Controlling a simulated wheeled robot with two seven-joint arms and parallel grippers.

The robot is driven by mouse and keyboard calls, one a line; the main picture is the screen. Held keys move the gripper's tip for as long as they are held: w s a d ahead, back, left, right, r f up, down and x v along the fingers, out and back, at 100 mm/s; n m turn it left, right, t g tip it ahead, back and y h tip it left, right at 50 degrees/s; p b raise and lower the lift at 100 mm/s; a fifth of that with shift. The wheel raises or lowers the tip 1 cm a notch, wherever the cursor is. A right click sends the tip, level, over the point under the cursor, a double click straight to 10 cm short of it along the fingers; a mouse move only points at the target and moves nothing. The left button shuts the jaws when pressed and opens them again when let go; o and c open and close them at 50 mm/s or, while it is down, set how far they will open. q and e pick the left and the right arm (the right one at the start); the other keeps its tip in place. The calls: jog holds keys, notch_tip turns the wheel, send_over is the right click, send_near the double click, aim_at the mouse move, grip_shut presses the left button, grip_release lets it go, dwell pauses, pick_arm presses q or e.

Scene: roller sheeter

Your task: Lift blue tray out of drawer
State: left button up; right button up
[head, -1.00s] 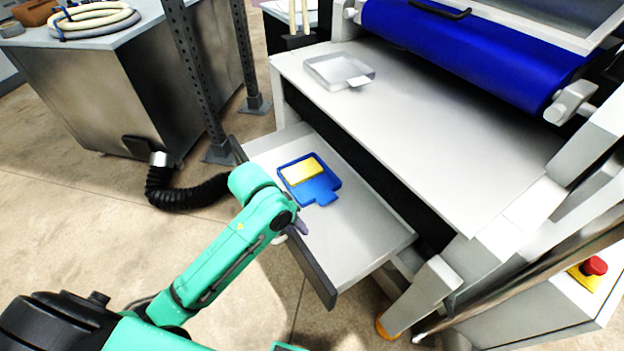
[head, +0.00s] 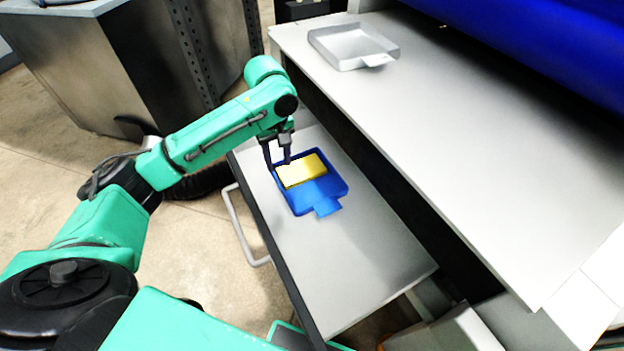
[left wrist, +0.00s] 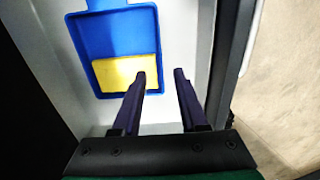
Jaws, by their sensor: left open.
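The blue tray (head: 321,197) lies flat in the open drawer (head: 350,265), with its tab toward the lower right in the head view. A yellow block (head: 301,171) lies in the tray at its far end. My left gripper (head: 278,166) is open and empty over the tray's far left corner. In the left wrist view, the open fingers (left wrist: 158,72) sit by the edge of the blue tray (left wrist: 104,35), one finger overlapping the yellow block (left wrist: 112,74) and the other outside the rim. Whether they touch is unclear. My right gripper is not in view.
An empty clear-grey tray (head: 352,48) stands on the machine's pale table (head: 440,130), above and right of the drawer. The drawer has a handle (head: 243,228) on its front. A blue roller (head: 520,40) lies behind the table. The drawer floor right of the tray is bare.

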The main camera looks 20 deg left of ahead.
pick_arm(q)
send_over(283, 190)
notch_tip(283, 190, down, 6)
jog(key=shift+s+a+f+b, duration=0.1)
jog(key=shift+s+b, duration=0.05)
jog(key=shift+b, duration=0.3)
notch_tip(283, 190, down, 6)
jog(key=shift+r+b, duration=0.1)
jog(key=shift+b, duration=0.4)
grip_shut()
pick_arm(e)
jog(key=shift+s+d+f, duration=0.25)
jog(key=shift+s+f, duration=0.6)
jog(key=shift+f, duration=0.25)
pick_arm(q)
jog(key=shift+r, duration=0.1)
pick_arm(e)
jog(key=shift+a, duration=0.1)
